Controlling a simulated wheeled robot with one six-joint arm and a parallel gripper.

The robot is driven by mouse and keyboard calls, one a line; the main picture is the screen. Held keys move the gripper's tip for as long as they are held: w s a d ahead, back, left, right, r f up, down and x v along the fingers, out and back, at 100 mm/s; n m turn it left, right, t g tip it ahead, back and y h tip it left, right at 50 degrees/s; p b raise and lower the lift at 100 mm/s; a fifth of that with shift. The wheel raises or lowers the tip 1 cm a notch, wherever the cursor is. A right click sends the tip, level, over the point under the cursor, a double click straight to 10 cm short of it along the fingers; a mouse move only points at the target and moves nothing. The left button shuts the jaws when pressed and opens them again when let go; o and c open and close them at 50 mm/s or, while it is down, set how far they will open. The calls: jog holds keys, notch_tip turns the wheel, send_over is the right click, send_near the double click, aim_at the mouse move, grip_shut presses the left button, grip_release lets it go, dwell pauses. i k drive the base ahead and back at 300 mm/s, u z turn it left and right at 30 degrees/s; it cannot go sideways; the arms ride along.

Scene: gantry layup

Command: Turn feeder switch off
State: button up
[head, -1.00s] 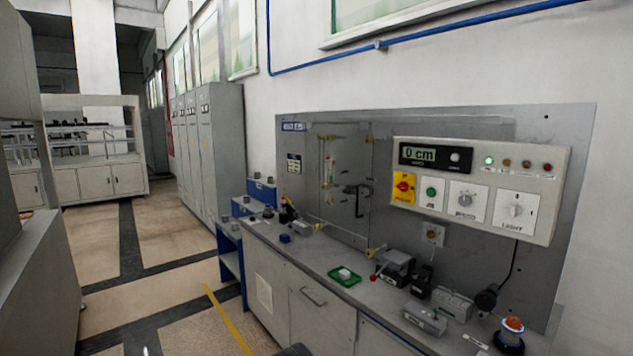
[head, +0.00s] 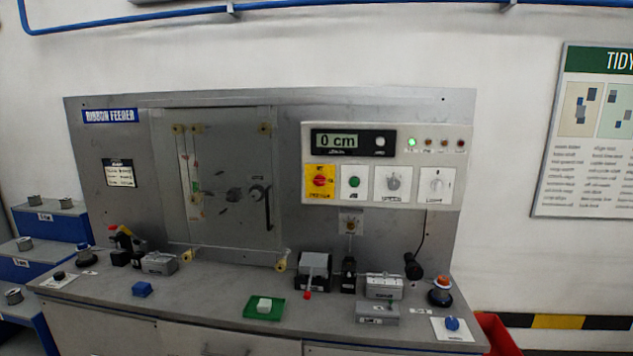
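A white control box (head: 460,190) is on the grey panel of the ribbon feeder (head: 90,150). A red rotary switch (head: 319,181) sits on a yellow plate at the box's lower left. To its right are a green button (head: 354,182), a grey knob (head: 393,182) and a white rotary switch (head: 437,185). The labels are too small to read, so I cannot tell which one is the feeder switch. The display (head: 336,141) reads 0 cm. The leftmost indicator lamp (head: 412,142) glows green. My gripper is not in view.
The bench (head: 200,310) below holds a green tray (head: 264,308) with a white block, a grey device with a red-tipped lever (head: 313,268), grey boxes and a lamp-like orange-topped item (head: 441,290). A red bin (head: 497,335) stands at the right. A clear cover (head: 235,150) is left of the box.

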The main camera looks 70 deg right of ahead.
aim_at(319, 180)
jog(key=z, duration=0.9)
jog(key=i, duration=1.1)
jog(key=z, duration=0.95)
